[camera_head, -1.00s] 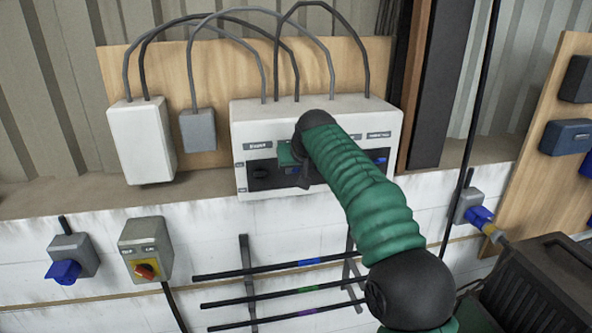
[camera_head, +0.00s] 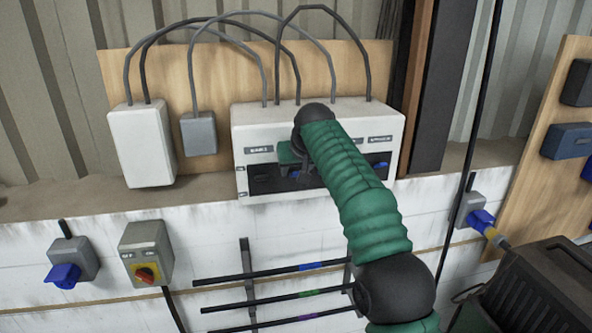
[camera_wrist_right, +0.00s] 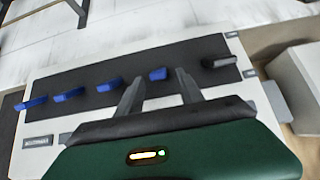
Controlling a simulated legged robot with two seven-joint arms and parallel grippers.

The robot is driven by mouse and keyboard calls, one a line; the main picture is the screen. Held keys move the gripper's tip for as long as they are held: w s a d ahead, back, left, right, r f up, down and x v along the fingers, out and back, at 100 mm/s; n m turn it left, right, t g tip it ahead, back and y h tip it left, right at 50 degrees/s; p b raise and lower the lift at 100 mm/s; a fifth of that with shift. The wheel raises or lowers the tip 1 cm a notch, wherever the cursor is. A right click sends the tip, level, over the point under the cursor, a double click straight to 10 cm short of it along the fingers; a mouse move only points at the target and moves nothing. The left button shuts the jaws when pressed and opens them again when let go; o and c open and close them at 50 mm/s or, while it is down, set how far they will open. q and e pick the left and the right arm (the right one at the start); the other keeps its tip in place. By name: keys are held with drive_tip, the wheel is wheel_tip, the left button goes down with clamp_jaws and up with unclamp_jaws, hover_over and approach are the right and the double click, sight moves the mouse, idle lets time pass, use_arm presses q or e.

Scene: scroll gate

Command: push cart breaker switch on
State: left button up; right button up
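The white breaker box (camera_head: 370,125) is mounted on the wooden board, with a dark switch strip along its lower front. In the right wrist view the strip (camera_wrist_right: 110,82) carries several blue switches, one of them (camera_wrist_right: 158,74) between and just beyond my fingertips. A black switch (camera_wrist_right: 218,62) sits at the strip's right end there. My right gripper (camera_head: 299,176) is in front of the box's left half and hides part of the strip. Its two fingers (camera_wrist_right: 158,88) are apart with nothing held. I cannot tell whether they touch the panel. The box labels are too blurred to read. My left gripper is out of view.
A white box (camera_head: 142,145) and a small grey box (camera_head: 198,132) are left of the breaker box, with cables looping above. A dark case (camera_head: 545,300) stands lower right.

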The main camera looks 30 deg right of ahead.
drive_tip(key=shift+w+f, duration=0.1)
drive_tip(key=shift+s+r, duration=0.25)
drive_tip(key=shift+s, duration=0.05)
drive_tip(key=b+v, duration=0.1)
drive_tip(key=v, duration=1.5)
drive_tip(key=shift+w, duration=0.15)
drive_tip(key=shift+w+d, duration=0.1)
